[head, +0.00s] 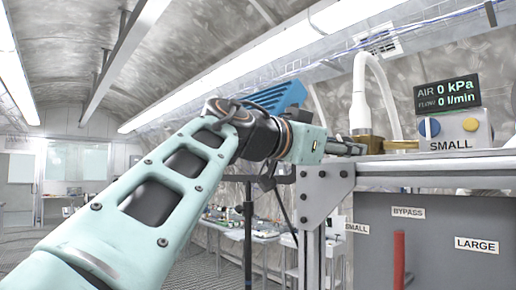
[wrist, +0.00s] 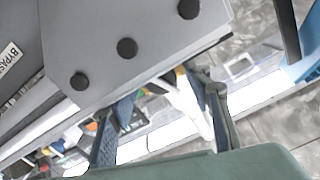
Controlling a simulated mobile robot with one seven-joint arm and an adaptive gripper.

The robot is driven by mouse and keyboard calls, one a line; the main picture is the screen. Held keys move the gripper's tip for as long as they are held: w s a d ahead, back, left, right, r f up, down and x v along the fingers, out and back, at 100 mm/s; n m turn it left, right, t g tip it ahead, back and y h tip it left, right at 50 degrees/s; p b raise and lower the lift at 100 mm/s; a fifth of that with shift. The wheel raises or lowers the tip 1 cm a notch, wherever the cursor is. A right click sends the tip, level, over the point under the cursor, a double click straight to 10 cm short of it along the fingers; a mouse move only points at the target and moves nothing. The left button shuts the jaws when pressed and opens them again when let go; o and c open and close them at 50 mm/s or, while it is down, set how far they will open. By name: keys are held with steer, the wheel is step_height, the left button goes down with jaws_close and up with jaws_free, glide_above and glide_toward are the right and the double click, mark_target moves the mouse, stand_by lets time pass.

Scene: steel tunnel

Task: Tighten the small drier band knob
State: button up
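I cannot make out the small drier band knob for certain in either view. A box marked SMALL (head: 450,133) with a blue and a yellow round part stands on the bench top at the right. A lower label, SMALL (head: 357,228), is partly hidden behind the steel frame post. My gripper (head: 345,148) is at the bench's top left corner, close to a brass fitting (head: 372,143); contact cannot be told. In the wrist view my gripper (wrist: 160,88) has its fingers apart, with nothing visibly held between them.
A grey steel bracket (wrist: 130,45) with black bolts fills the wrist view's upper left, close to the fingers. A white hose (head: 360,95) rises from the brass fitting. A red handle (head: 399,260) stands before the panel (head: 450,270). The display (head: 447,93) reads 0 kPa, 0 l/min.

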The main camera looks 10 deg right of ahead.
steer(key=v, duration=1.2)
steer(key=shift+d, duration=0.1)
